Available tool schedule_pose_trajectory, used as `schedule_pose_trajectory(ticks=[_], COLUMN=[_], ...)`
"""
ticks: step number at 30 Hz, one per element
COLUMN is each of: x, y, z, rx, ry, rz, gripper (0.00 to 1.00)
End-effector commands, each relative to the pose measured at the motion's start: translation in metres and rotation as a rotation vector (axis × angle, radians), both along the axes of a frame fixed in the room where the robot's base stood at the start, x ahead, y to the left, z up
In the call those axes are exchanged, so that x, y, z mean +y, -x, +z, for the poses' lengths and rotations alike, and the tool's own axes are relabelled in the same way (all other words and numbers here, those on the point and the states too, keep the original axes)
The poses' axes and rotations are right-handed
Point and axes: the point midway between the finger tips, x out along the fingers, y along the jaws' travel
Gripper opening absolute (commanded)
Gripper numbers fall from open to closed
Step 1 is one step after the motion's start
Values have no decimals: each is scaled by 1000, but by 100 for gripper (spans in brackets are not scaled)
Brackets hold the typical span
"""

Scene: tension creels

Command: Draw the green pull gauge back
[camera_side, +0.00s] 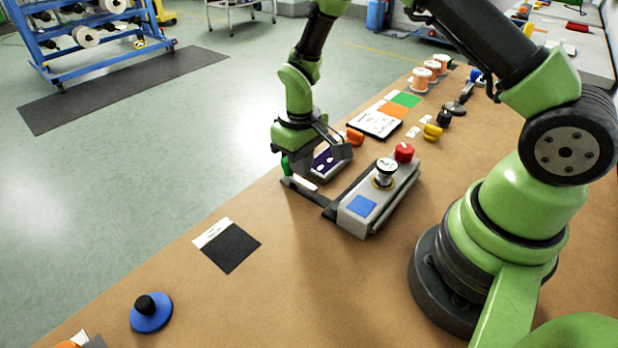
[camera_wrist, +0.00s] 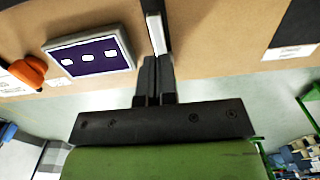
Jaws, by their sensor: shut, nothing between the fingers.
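The green pull gauge (camera_side: 285,166) shows in the side view as a small upright green piece at the outer end of a narrow metal-and-dark rail (camera_side: 303,184). The rail runs from the grey device (camera_side: 378,197) to near the table edge. My gripper (camera_side: 299,168) is low over the rail, right beside the green piece; I cannot tell whether they touch. In the wrist view my gripper (camera_wrist: 155,62) has its two dark fingers together, empty, in line with the rail (camera_wrist: 157,34). The green piece is not visible there.
The device carries a black-and-white knob (camera_side: 386,168), a red knob (camera_side: 404,152) and a blue square (camera_side: 362,206). A purple panel (camera_wrist: 92,56) and an orange piece (camera_wrist: 30,72) lie close by. A blue disc with a black knob (camera_side: 150,312) sits at front left.

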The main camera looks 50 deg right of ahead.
Motion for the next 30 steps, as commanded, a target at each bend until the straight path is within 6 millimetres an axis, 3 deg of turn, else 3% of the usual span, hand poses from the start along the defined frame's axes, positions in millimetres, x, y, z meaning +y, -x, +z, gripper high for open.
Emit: schedule_pose_trajectory(ticks=[18, 30], x=[0, 0], y=[14, 14], z=[1, 33], rx=[-1, -2], ry=[0, 0], rz=[-1, 0], gripper=[0, 0])
